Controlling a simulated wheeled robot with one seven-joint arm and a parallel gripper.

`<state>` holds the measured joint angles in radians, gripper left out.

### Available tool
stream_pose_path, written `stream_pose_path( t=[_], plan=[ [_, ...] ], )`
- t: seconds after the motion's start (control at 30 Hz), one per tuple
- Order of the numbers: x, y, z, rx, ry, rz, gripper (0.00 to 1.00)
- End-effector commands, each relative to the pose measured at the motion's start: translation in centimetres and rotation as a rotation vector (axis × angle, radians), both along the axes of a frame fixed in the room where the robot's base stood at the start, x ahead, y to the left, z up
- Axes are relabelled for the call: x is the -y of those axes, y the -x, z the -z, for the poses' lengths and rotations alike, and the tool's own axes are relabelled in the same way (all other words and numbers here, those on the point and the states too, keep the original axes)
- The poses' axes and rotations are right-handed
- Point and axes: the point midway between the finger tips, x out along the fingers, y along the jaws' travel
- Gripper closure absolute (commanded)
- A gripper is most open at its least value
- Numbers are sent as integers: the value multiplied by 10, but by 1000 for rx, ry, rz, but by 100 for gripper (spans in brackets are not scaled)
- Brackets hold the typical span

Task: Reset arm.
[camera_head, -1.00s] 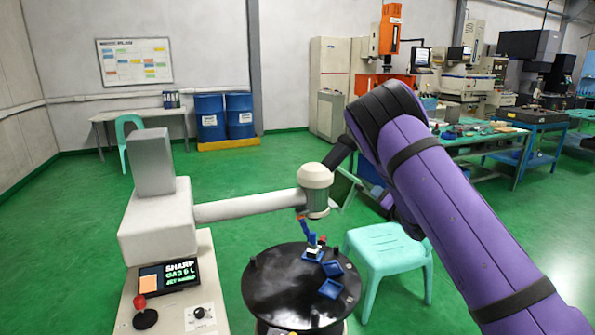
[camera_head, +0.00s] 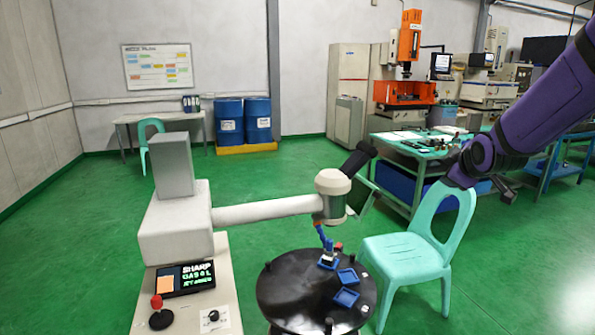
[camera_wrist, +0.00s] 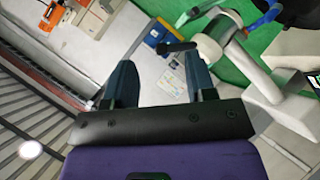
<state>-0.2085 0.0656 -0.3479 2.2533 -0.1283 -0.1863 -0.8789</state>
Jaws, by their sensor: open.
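My purple arm (camera_head: 545,100) reaches in from the upper right in the head view and bends near the mint-green chair. In the wrist view my gripper (camera_wrist: 160,62) has its two dark fingers spread apart. Nothing is held between them. In the head view the gripper end is small and dark beyond the arm's bend, so its fingers are hard to make out there.
A white machine with a control panel (camera_head: 184,278) stands in front, beside a round black table (camera_head: 290,295) holding small blue trays (camera_head: 346,297). A mint-green chair (camera_head: 405,258) stands right of it. A workbench (camera_head: 420,150) is behind. Green floor is open at left.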

Motion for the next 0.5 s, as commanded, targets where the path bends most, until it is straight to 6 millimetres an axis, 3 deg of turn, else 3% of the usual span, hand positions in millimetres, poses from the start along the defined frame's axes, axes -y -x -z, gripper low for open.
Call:
stream_pose_path(
  t=[0.2,0.5],
  plan=[
    [-13,72,-30,-98,-238,123,49],
    [-37,181,-53,-249,-494,301,49]
  ],
)
